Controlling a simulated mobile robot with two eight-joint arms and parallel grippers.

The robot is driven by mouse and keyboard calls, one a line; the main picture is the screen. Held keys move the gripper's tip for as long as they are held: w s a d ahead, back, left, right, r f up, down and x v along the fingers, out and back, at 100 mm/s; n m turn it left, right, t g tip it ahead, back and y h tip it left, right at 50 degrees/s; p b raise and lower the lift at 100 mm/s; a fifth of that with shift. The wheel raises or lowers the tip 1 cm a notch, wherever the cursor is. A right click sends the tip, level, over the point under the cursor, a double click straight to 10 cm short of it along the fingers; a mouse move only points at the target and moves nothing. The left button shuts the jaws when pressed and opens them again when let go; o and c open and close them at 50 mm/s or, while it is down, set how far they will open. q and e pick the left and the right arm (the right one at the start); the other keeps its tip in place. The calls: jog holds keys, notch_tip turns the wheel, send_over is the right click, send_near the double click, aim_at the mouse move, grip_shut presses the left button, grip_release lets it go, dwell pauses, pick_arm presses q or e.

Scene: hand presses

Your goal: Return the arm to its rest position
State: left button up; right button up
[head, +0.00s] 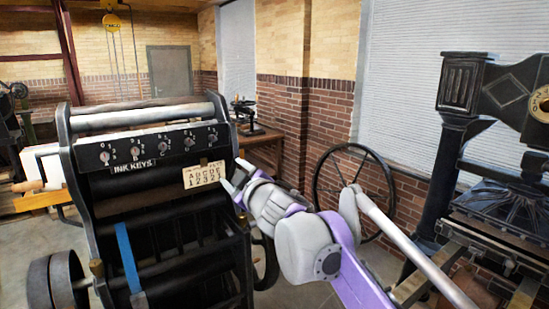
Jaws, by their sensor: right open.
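My right arm reaches in from the lower right, with grey and purple links. Its gripper (233,188) is open beside the right side of the black press (130,185). A small cream card (204,174) with letters and digits sits on the press front, just up and left of the fingertips. I see nothing held between the fingers. The press has a panel marked INK KEYS (150,146) with a row of small knobs. My left gripper does not show.
A second black press (490,130) stands at the right. A large spoked wheel (352,180) is behind my right arm. A wooden bench (262,137) with a small device stands by the brick wall. A blue strap (127,258) hangs on the near press. Some floor is bare between the presses.

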jog(key=s+d+f+m+g+h, duration=0.1)
jog(key=s+d+f+m+h, duration=0.35)
jog(key=d+f, duration=0.45)
jog(key=s+d+f+m+g+h, duration=0.1)
jog(key=s+d+f+m+h, duration=0.5)
jog(key=d, duration=0.6)
jog(key=s+d+f+m+g+y, duration=0.1)
jog(key=s+d+f+m+g, duration=0.1)
jog(key=s+f, duration=1)
jog(key=s+d+f+m+g+y, duration=0.1)
jog(key=s+d+f+g, duration=0.3)
jog(key=s+f, duration=0.8)
notch_tip(320, 180, down, 2)
jog(key=shift+s+d+m+g, duration=0.15)
jog(key=shift+s+m+g, duration=0.15)
jog(key=shift+m+g, duration=0.45)
